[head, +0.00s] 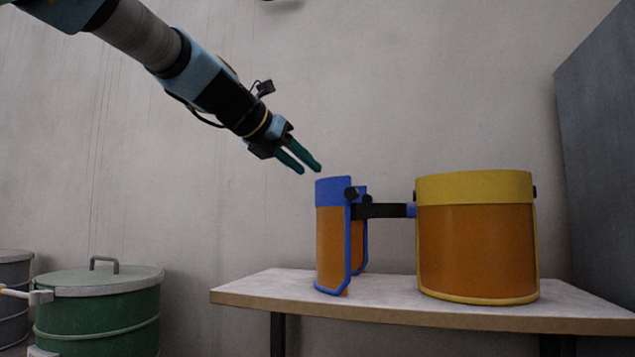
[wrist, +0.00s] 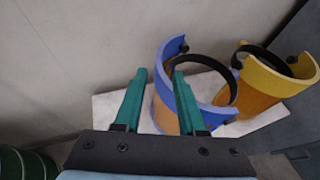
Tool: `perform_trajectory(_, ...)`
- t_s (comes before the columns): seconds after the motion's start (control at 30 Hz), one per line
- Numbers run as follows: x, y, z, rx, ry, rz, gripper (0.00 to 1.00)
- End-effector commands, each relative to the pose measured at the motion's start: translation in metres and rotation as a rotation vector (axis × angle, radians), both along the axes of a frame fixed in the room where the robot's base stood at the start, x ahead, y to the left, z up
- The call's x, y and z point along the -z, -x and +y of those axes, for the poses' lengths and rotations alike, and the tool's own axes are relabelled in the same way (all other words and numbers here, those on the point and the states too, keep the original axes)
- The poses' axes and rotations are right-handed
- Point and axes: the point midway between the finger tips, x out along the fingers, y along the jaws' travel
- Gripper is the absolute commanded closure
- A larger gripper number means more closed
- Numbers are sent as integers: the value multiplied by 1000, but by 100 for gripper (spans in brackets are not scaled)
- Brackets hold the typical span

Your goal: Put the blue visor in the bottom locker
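The blue visor (head: 333,236) stands upright on the left part of a table. It has a blue brow band and rim, an orange see-through shield and a black headband. In the wrist view the visor (wrist: 168,62) shows from above, partly hidden by my right finger. My gripper (head: 319,171) is above the visor, angled down to the right, with its teal fingertips close to the band's top edge. In the wrist view my gripper (wrist: 160,74) is open, its fingers apart with nothing held between them. I cannot tell whether a fingertip touches the band. No locker is clearly identifiable.
A yellow visor (head: 477,240) stands just right of the blue one on the table (head: 262,290). A green lidded drum (head: 98,318) stands at lower left beside a grey drum (head: 14,300). A dark grey panel (head: 605,170) rises at the right. A wall is behind.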

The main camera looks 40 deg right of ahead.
Motion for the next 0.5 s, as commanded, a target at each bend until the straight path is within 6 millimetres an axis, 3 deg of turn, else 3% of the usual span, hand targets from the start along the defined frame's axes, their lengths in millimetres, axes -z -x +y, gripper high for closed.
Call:
perform_trajectory(0.2, -10, 4, 23, -1, 0, -2, 60)
perform_trajectory(0.5, -11, 6, 27, 0, -1, 1, 60)
